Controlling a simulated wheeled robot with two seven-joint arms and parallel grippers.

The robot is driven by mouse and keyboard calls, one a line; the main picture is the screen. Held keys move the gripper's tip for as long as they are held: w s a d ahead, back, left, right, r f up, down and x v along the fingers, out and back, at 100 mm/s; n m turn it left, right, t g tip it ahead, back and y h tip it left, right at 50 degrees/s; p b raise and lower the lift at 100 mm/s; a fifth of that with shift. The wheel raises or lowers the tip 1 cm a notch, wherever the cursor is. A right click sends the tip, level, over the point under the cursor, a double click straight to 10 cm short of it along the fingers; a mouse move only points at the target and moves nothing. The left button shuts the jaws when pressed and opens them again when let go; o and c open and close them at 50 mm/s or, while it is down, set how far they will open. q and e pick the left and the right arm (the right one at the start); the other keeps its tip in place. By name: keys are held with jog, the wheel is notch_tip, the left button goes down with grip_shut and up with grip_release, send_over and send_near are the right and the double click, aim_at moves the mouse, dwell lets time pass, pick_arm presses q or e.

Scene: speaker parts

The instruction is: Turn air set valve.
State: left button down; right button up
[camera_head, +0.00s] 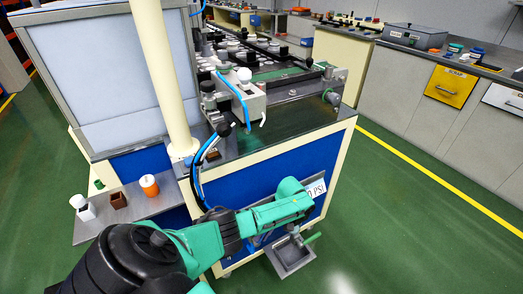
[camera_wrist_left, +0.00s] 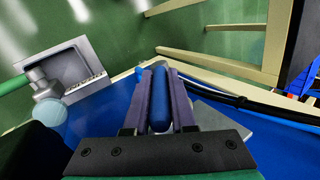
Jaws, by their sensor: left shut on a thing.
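My left gripper (camera_wrist_left: 160,72) has its two dark fingers closed on both sides of a blue bar-shaped handle (camera_wrist_left: 160,98), seen in the left wrist view. The handle appears to be the air set valve's, in front of the blue cabinet panel (camera_wrist_left: 225,105). In the head view my green left arm reaches from the lower left to the cabinet front, next to a white "PSI" sign (camera_head: 314,190). The arm hides the fingers and the handle there. My right gripper is not in view.
A grey basin (camera_head: 291,258) with a green-handled tap sticks out low on the cabinet front; it also shows in the left wrist view (camera_wrist_left: 72,65). A side shelf (camera_head: 130,212) holds small white, brown and orange containers. Black and blue hoses (camera_head: 200,170) hang at the cabinet corner. The green floor at right is clear.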

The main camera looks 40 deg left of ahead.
pick_arm(q)
jog(key=c, duration=0.8)
grip_release()
jog(key=shift+o, duration=0.2)
jog(key=p+v, duration=0.1)
jog(key=v, duration=1.3)
jog(key=shift+r+p, duration=0.3)
jog(key=shift+p, duration=0.05)
